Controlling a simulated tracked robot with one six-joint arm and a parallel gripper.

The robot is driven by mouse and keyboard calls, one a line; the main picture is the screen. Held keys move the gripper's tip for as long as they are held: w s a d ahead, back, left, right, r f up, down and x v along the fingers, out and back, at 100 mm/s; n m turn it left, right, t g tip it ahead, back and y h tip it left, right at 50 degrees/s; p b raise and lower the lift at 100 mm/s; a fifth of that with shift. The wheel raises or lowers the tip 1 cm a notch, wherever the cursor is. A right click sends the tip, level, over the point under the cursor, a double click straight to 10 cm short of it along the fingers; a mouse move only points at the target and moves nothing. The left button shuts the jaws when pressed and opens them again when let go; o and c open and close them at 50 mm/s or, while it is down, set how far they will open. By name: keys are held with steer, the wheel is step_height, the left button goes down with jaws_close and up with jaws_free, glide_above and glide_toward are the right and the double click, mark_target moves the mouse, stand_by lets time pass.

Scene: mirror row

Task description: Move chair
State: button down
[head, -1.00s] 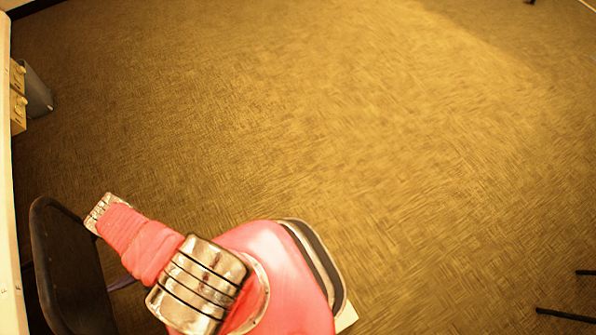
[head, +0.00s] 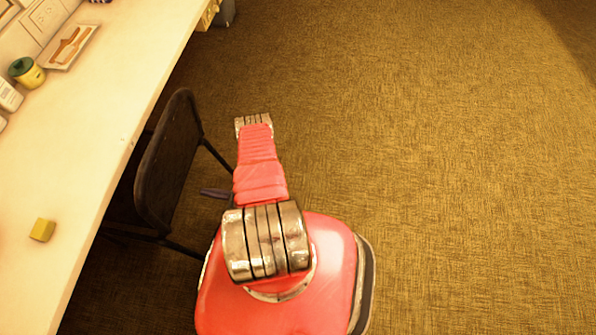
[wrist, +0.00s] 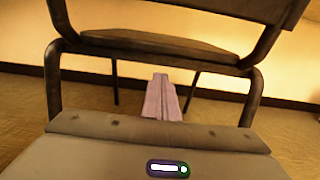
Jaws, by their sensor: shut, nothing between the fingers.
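The dark chair (head: 168,165) stands at the edge of the long pale desk (head: 112,150), left of my arm in the head view. Its backrest faces the open floor and its seat is mostly hidden under the desk. In the wrist view the chair seat (wrist: 160,44) crosses the upper part, with a metal post on each side and the lower edge of the backrest above. My gripper (wrist: 163,92) is shut and empty. Its fingers appear between the two posts and below the seat. I cannot tell whether they touch the chair.
A yellow block (head: 42,230) lies on the desk. A yellow-green container (head: 27,72) and a tray with brown items (head: 72,47) stand farther back on it. A grey bin (head: 224,13) is at the far end. The carpet (head: 440,150) to the right is clear.

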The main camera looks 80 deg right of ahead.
steer(key=shift+s, duration=1.25)
